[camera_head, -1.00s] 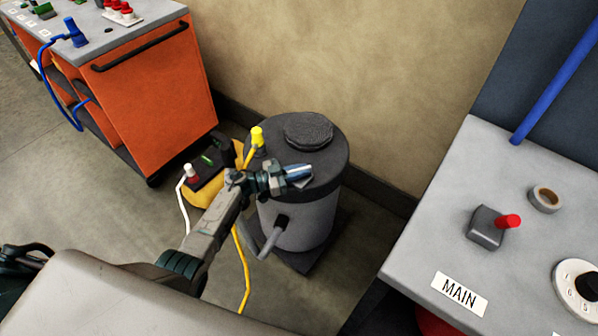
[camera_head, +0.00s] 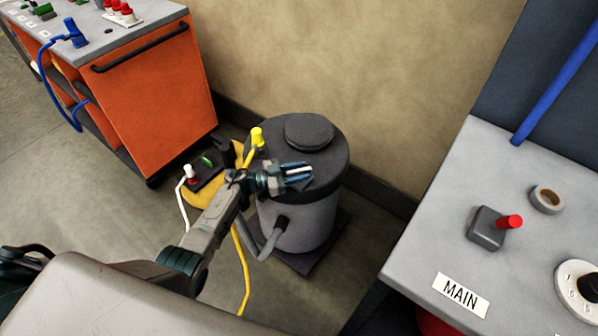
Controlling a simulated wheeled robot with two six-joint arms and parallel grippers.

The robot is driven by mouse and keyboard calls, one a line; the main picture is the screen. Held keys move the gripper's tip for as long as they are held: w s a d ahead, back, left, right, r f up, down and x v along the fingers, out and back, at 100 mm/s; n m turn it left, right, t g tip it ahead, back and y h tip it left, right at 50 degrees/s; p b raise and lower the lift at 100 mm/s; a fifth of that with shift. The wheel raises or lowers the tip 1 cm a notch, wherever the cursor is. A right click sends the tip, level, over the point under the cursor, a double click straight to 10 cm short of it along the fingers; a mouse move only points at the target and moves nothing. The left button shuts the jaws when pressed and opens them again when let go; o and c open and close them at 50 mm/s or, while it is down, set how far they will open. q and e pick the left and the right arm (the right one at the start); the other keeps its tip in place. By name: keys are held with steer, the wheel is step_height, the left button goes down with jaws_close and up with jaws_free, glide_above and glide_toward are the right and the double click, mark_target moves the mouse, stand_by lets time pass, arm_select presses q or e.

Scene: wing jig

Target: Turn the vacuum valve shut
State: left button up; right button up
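A grey block with a red lever (camera_head: 487,228) sits on the grey table at the right; the lever points right. I cannot tell for certain that this is the vacuum valve. A grey drum (camera_head: 297,222) with a dark lid and a grey hose stands on the floor by the wall. My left gripper (camera_head: 299,172) shows in front of the drum's lid, pointing right, and hides part of its rim. Its fingers lie close together in this view, and any gap is too small to judge. It is well away from the red lever. My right gripper is not in view.
A grey table (camera_head: 430,262) with a MAIN label, a tape roll (camera_head: 546,199) and a numbered dial (camera_head: 580,289) fills the right. An orange cart (camera_head: 160,95) stands at the left. A black-and-yellow unit (camera_head: 208,172) with cables lies beside the drum.

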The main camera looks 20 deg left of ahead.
arm_select(q)
steer(key=b+v, duration=0.1)
steer(key=v, duration=0.5)
steer(key=shift+s+a, duration=0.1)
steer(key=shift+a, duration=0.1)
steer(key=shift+s+a, duration=0.3)
steer(key=shift+a, duration=0.1)
steer(key=shift+o, duration=0.3)
